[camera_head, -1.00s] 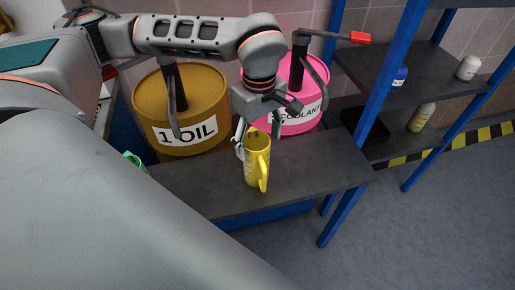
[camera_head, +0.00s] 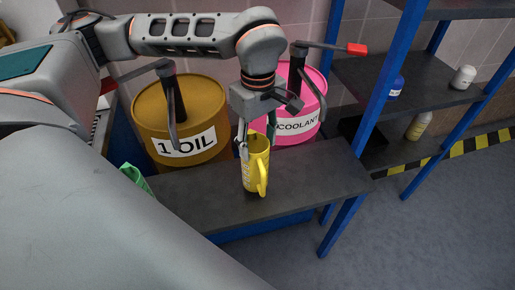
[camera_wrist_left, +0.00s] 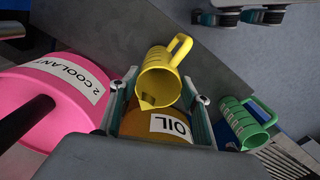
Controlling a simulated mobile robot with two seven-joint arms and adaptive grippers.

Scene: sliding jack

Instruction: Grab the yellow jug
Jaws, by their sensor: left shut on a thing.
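The yellow jug (camera_head: 254,174) stands upright on the dark bench top, in front of the two drums, with its handle facing the front. My left gripper (camera_head: 257,140) comes down from above and is shut on the jug at its upper part. In the left wrist view the jug (camera_wrist_left: 158,82) shows its open mouth and handle between the two fingers of my left gripper (camera_wrist_left: 160,110). The exact finger contact is partly hidden. A dark part with teal pieces shows at the top right of the wrist view; I cannot tell if it is my right gripper.
An ochre oil drum (camera_head: 180,110) and a pink coolant drum (camera_head: 310,85) stand close behind the jug. A green jug (camera_wrist_left: 243,122) is to the left on the bench (camera_head: 305,175). A blue-framed shelf (camera_head: 420,75) with bottles stands at the right. The bench's right end is clear.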

